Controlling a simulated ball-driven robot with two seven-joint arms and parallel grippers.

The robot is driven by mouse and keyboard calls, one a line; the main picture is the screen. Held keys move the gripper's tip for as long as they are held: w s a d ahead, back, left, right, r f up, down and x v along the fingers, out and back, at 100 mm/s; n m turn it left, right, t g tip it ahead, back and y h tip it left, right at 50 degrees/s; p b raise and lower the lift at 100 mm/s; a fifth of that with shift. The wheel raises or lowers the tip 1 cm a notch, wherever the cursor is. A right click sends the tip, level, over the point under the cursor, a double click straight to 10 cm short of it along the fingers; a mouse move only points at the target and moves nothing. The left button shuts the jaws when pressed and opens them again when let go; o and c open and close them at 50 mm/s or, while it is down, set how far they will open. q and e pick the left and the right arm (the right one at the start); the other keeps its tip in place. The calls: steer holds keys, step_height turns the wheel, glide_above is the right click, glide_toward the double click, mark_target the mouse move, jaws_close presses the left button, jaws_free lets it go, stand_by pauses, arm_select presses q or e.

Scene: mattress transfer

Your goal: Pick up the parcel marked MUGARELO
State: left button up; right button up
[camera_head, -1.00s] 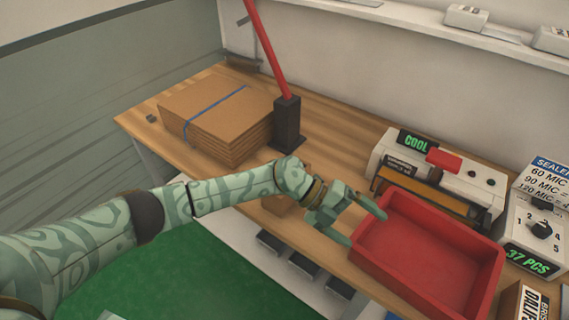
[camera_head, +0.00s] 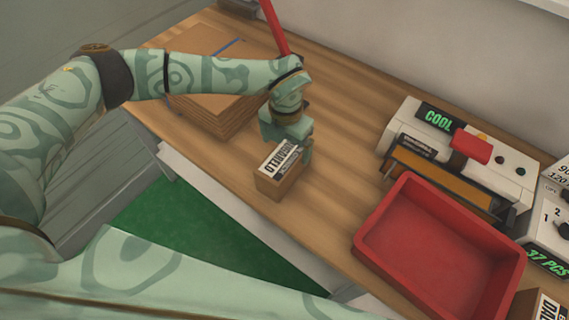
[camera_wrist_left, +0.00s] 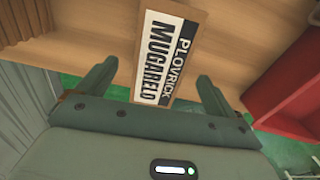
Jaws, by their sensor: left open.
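The parcel marked MUGARELO (camera_head: 283,186) is a small brown box with a white label on top. It stands on the wooden bench near its front edge, left of the red tray. My left gripper (camera_head: 288,143) is open, pointing down just above the parcel, and hides its far part. In the left wrist view the label reads PLOVRICK MUGARELO on the parcel (camera_wrist_left: 165,58), which lies between the two spread fingers (camera_wrist_left: 156,75). Whether the fingers reach down beside it, I cannot tell. My right gripper is not in view.
A strapped stack of flat cardboard (camera_head: 200,112) lies behind my left arm. A red lever (camera_head: 273,25) rises near it. The red tray (camera_head: 440,250) and a sealing machine (camera_head: 460,150) stand to the right. Bare bench lies between parcel and tray.

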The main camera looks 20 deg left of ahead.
mark_target(285, 165)
arm_select(q)
step_height(285, 165, down, 3)
steer(key=shift+r, duration=0.1)
steer(key=f, duration=0.3)
steer(key=f+b, duration=0.1)
steer(key=f, duration=0.1)
steer(key=shift+s, duration=0.3)
steer(key=shift+f, duration=0.35)
steer(key=c, duration=1.4)
